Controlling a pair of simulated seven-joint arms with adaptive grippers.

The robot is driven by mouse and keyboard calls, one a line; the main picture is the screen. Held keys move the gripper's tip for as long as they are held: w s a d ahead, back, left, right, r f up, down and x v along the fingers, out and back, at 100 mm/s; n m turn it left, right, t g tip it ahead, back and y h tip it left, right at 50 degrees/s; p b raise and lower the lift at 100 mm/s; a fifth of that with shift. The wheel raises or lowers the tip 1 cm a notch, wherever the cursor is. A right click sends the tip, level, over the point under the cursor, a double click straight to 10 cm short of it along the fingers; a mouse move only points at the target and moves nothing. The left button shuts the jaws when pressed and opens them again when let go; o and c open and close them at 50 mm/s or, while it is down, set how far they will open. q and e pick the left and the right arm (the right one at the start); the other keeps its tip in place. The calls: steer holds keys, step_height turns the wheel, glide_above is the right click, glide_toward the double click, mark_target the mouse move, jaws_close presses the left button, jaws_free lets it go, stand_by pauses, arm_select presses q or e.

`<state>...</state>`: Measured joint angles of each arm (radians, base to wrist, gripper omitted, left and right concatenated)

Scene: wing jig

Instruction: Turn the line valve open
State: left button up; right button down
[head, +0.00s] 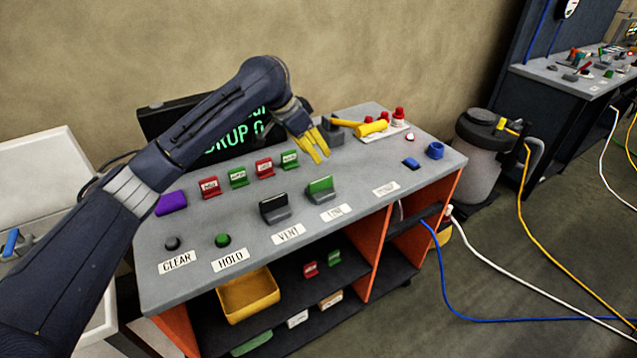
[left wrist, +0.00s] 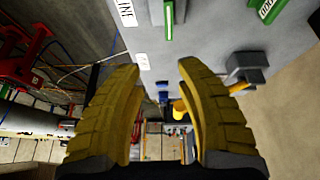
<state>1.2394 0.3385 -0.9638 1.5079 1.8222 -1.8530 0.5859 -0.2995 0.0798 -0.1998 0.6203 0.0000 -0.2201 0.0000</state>
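The label reading LINE (head: 335,212) is on the front of the grey console, below a rocker-like switch with a green face (head: 320,188). In the left wrist view the LINE label (left wrist: 126,12) is at the top, beside a green-faced piece (left wrist: 168,20). My right gripper is not shown.
A black-faced VENT switch (head: 275,207) stands left of the green one. Small red and green tagged pieces (head: 238,177) line the back near a display (head: 230,140).

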mark_target(319, 181)
arm_select(q)
steer(key=a+r+y, duration=0.1)
steer(key=a+r, duration=0.1)
steer(key=a, duration=0.2)
steer(key=x, duration=1.1)
steer(key=s+x, duration=0.1)
steer(key=x, duration=0.5)
steer(key=shift+f, duration=0.15)
jaws_close()
